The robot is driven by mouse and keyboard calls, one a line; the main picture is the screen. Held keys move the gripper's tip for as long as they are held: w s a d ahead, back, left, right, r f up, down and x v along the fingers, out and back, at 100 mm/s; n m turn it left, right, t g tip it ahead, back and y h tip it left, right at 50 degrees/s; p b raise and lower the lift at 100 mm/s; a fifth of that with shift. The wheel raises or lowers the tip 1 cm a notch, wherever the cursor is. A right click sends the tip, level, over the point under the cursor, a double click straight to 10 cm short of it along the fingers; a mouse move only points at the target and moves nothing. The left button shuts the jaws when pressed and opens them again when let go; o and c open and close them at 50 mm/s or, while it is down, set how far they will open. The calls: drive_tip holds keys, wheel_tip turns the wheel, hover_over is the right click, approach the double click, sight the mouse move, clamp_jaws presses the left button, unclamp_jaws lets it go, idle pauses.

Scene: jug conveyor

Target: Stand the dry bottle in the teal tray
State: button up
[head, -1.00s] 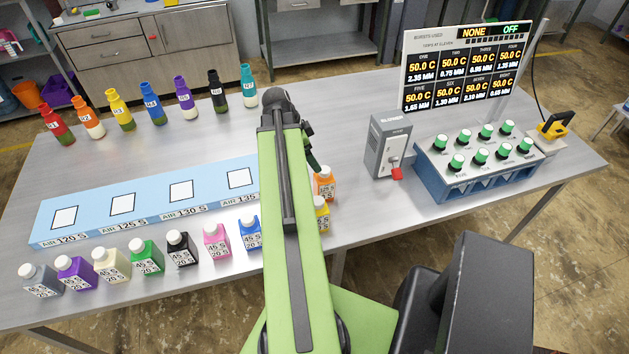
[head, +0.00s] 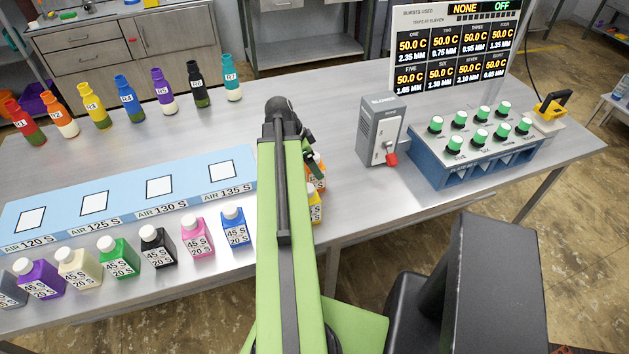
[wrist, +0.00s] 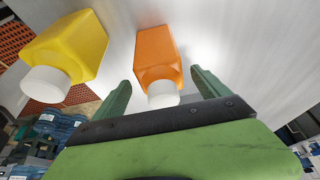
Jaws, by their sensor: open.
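My gripper (wrist: 160,82) is open, with one green finger on each side of the white-capped end of an orange bottle (wrist: 157,52). I cannot tell whether the fingers touch it. In the head view this orange bottle (head: 318,166) is partly hidden behind my arm. A yellow bottle (wrist: 78,48) with a white cap is to its left in the wrist view, outside the fingers; it also shows beside my arm (head: 315,206). More white-capped bottles, such as the blue one (head: 236,232), stand in the front row. I cannot tell which bottle is dry. No teal tray is recognisable.
A light blue board (head: 128,198) with marked squares lies behind the front row. Several coloured bottles, including a teal one (head: 231,78), stand farther back. A blower (head: 380,130), a blue knob box (head: 475,150) and a display (head: 452,60) are at right.

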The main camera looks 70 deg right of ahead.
drive_tip(key=b+x, duration=0.5)
drive_tip(key=shift+w+f, duration=0.15)
drive_tip(key=shift+f, duration=0.1)
drive_tip(key=shift+r, duration=0.2)
drive_tip(key=c, duration=1.6)
